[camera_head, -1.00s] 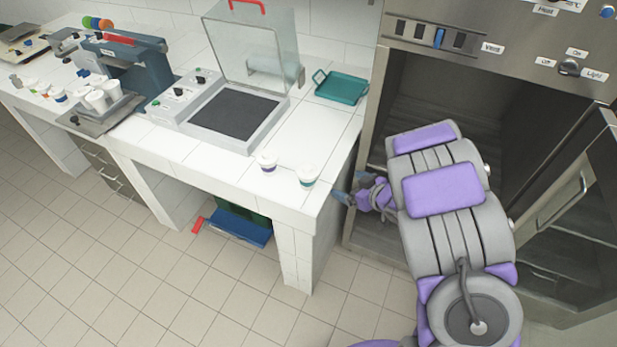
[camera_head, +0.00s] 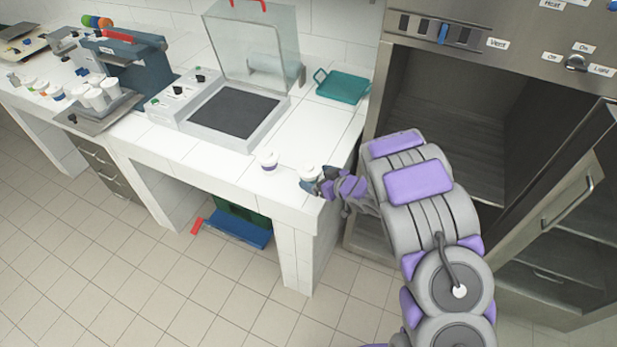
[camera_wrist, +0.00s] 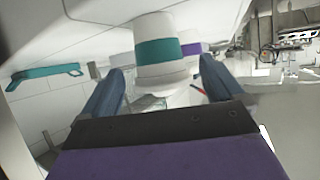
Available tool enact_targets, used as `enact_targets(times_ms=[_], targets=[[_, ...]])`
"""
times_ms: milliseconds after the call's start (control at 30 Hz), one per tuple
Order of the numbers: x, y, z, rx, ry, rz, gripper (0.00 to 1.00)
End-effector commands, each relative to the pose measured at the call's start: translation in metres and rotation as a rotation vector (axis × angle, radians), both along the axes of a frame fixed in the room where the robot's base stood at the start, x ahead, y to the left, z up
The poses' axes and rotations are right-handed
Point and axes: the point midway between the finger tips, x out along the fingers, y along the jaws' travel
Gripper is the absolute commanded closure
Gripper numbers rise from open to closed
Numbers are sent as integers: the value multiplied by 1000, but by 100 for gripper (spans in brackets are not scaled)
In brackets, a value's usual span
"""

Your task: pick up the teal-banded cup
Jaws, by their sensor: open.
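The teal-banded cup (camera_wrist: 160,52) is white with a teal band and stands near the front right corner of the white counter. In the head view this cup (camera_head: 309,174) is partly covered by my gripper (camera_head: 322,184). In the wrist view my gripper (camera_wrist: 158,85) is open, with one blue finger on each side of the cup. Whether either finger touches it cannot be told. A purple-banded cup (camera_head: 268,160) stands to its left on the counter and shows partly behind it in the wrist view (camera_wrist: 192,48).
A teal tray (camera_head: 342,87) lies behind the cups. A machine with a raised clear cover (camera_head: 250,45) stands at the back left. An open steel cabinet (camera_head: 450,110) is on the right. Several more cups (camera_head: 95,98) are at the far left. The counter's front edge is close to the cups.

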Motion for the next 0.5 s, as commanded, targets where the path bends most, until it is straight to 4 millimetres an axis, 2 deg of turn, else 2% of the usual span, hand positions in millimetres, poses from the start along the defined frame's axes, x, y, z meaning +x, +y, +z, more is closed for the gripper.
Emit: enact_targets(times_ms=[300,500], targets=[[20,21,-22,0,-2,2,6],[31,32,-27,1,-2,0,6]])
